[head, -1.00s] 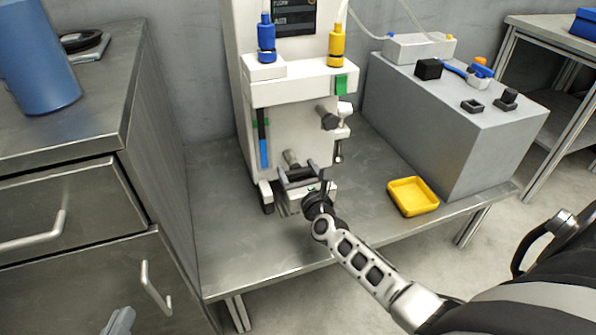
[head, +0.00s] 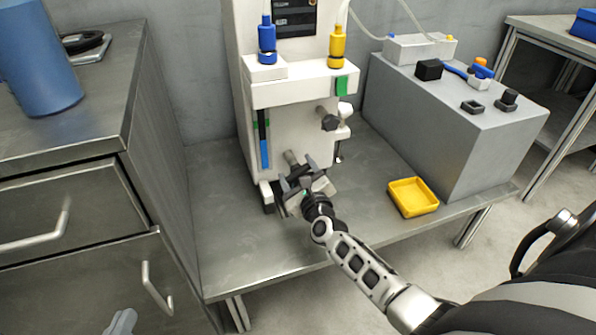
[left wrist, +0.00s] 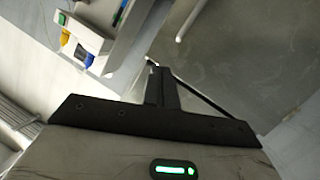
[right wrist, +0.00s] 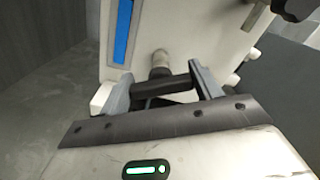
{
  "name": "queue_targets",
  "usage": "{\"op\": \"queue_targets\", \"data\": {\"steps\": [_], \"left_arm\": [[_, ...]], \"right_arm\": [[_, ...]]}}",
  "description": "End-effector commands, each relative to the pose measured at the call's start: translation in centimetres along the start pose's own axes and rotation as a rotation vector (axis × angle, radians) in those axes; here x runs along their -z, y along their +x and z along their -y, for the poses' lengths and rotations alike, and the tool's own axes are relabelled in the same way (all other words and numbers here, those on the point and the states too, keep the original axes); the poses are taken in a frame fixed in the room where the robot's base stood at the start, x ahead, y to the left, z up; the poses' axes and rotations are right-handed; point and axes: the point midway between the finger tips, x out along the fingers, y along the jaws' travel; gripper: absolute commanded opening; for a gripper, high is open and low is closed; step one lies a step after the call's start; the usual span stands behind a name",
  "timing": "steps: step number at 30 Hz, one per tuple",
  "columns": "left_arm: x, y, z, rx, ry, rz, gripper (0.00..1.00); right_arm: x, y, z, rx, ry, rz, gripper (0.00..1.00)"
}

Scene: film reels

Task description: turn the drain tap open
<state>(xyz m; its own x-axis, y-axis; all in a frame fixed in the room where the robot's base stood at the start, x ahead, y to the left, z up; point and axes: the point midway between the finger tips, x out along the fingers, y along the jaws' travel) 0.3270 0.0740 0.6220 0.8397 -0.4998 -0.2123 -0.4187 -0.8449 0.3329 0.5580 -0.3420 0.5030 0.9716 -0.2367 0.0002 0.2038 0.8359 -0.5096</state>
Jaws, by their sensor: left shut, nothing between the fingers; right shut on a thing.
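The drain tap is low on the front of the white machine (head: 284,120). In the right wrist view its grey stub (right wrist: 160,62) comes out of the machine, with a dark bar handle (right wrist: 165,86) across its end. My right gripper (head: 297,174) is shut on this handle, one finger at each end of the bar; it also shows in the right wrist view (right wrist: 163,88). In the head view the gripper hides much of the tap. My left gripper (head: 121,322) is low at the left picture edge, away from the machine, shut and empty in the left wrist view (left wrist: 160,78).
A yellow tray (head: 413,197) lies on the metal bench (head: 235,235), right of my right arm. A grey block (head: 455,125) with small parts on top stands behind it. A drawer cabinet (head: 70,190) stands at the left. The bench front left is clear.

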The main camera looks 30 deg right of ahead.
Motion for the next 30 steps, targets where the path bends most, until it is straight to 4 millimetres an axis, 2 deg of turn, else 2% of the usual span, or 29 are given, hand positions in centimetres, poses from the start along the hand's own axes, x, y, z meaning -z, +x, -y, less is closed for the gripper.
{"op": "queue_targets", "data": {"steps": [21,30], "left_arm": [[-0.11,-0.32,0.35,0.032,0.056,0.038,0.0],[-0.76,-0.43,0.64,0.048,0.075,0.067,0.0]], "right_arm": [[0.01,-0.04,-0.27,-0.001,-0.677,-0.001,0.41],[0.13,-0.05,-0.36,-0.002,-0.901,-0.001,0.41]]}}
